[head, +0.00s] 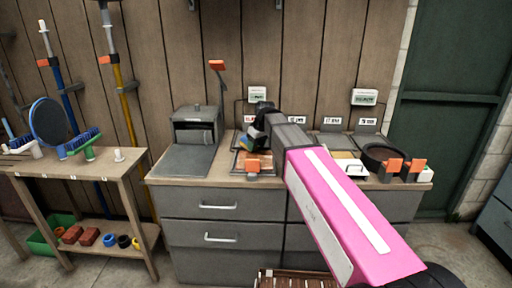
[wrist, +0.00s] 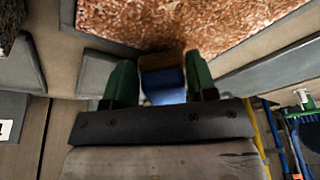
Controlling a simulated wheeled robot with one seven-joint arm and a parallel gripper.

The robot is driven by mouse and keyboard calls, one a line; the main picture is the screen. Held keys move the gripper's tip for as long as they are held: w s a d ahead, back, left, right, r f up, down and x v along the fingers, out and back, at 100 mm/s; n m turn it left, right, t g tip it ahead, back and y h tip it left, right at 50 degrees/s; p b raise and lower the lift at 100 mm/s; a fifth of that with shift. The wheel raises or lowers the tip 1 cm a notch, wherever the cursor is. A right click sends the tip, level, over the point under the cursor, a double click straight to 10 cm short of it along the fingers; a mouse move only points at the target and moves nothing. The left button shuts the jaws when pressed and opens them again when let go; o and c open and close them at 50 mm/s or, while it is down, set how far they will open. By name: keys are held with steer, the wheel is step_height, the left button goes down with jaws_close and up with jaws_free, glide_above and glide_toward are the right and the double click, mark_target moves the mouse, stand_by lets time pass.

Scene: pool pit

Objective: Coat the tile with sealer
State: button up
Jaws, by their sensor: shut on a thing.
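My gripper (head: 256,135) is over the left part of the worktop, at the end of my pink arm. In the wrist view its two green fingers (wrist: 161,88) are shut on a block (wrist: 165,86), blue on the near part and tan on the far part. The block also shows in the head view (head: 247,141) as blue and yellow. Its far end is close to a speckled brown surface (wrist: 215,22); I cannot tell whether they touch. I cannot tell for sure which thing is the tile or which holds the sealer.
A framed tray (head: 238,170) with an orange-tabbed piece (head: 252,164) lies below my gripper. A dark round pan (head: 385,158) with orange tabs stands at right. A grey box (head: 196,130) stands at left. A side table (head: 75,168) holds brushes. My arm hides the worktop's middle.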

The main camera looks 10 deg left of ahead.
steer(key=shift+d+f, duration=0.15)
steer(key=shift+d, duration=1.1)
steer(key=shift+s+d+r, duration=0.1)
steer(key=shift+s+r, duration=0.05)
steer(key=shift+s, duration=1.65)
steer(key=shift+s+d+r, duration=0.1)
steer(key=shift+s, duration=1.7)
steer(key=shift+s+d, duration=0.15)
steer(key=shift+s, duration=1.65)
steer(key=shift+s+d, duration=0.1)
steer(key=shift+s, duration=1.7)
steer(key=shift+s+d, duration=0.1)
steer(key=shift+d, duration=1)
jaws_close()
steer(key=shift+d, duration=0.1)
steer(key=shift+w+a+f, duration=0.1)
steer(key=shift+w+a, duration=0.05)
steer(key=shift+w, duration=2.35)
steer(key=shift+w+a+f, duration=0.1)
steer(key=shift+w+a, duration=0.05)
steer(key=shift+w, duration=2.3)
steer(key=shift+w+a, duration=0.15)
steer(key=shift+w, duration=2.35)
